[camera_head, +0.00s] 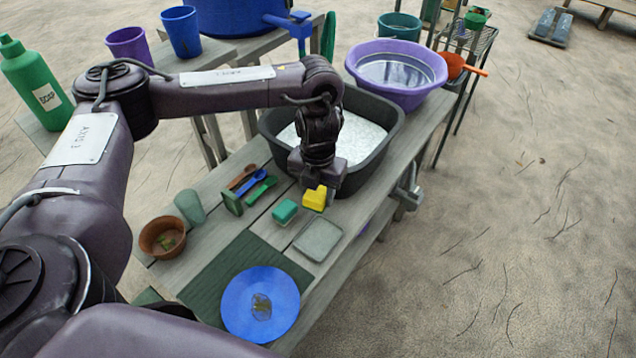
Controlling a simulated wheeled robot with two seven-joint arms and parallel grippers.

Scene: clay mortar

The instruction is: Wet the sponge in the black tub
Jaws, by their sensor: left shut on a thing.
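My left gripper (318,189) reaches in from the left and points down in front of the black tub. It is shut on a yellow sponge (314,198), which shows below the fingers; I cannot tell whether the sponge touches the table. The black tub (387,139) stands behind the gripper and holds clear, rippled water (360,140). My left arm hides part of the tub's far side and left interior. My right gripper is not in view.
A teal block (285,211) and a grey-green tray (318,239) lie near the sponge. A blue plate (235,305) with a brown stain sits on a green mat (215,272). A brown bowl (155,243) is at left. A purple basin (430,68) stands behind the tub.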

